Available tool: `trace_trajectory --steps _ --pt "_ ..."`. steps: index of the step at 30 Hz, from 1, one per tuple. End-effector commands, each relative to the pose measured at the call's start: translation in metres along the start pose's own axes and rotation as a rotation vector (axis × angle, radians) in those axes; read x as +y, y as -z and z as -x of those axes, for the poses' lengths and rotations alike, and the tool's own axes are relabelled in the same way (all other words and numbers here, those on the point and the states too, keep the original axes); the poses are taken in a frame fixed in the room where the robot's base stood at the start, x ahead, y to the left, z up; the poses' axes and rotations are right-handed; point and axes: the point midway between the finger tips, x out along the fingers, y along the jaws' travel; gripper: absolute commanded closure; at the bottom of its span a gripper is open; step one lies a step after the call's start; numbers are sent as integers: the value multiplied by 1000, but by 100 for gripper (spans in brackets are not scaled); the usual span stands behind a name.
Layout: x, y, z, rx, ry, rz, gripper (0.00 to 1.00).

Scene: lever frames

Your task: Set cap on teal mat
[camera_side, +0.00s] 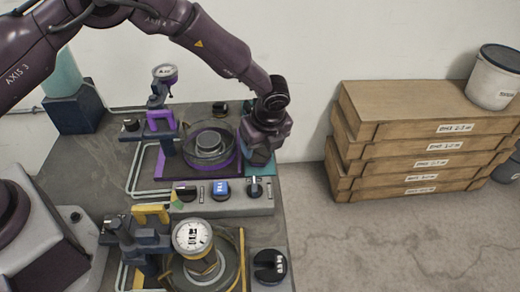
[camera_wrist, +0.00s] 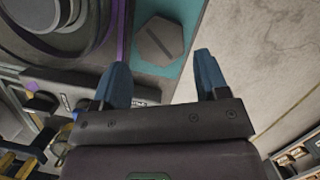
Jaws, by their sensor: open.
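The cap, a grey hexagonal piece with a slot across its top (camera_wrist: 160,41), lies flat on the teal mat (camera_wrist: 187,58) in the wrist view. My gripper (camera_wrist: 161,70) is open, its two blue fingers spread apart with nothing between them. The cap is beyond the fingertips and looks apart from them. In the side view my gripper (camera_side: 262,148) is low over the teal mat (camera_side: 261,168), at the right edge of the bench. It hides the cap there, and its fingertips are hard to make out.
A purple-trimmed fixture with a round dish (camera_side: 210,143) stands just left of the mat. A control panel with knobs and a blue switch (camera_side: 221,189) is in front. A yellow-trimmed fixture with a gauge (camera_side: 192,236) is nearer. Stacked wooden boxes (camera_side: 430,145) stand right, off the bench.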

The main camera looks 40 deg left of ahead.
Motion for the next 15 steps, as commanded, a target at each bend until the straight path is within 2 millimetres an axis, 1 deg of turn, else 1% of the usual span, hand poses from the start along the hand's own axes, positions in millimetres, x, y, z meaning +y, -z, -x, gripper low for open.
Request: trace_trajectory --steps 1,3,7,9,12,15 --pt "-1 0 14 1 6 0 32" --pt "-1 0 29 0 6 0 32" --pt "0 0 54 0 4 -1 32" --pt "-1 0 65 1 4 0 32" --pt "0 0 75 0 2 0 32" --pt "0 0 81 0 1 0 32"
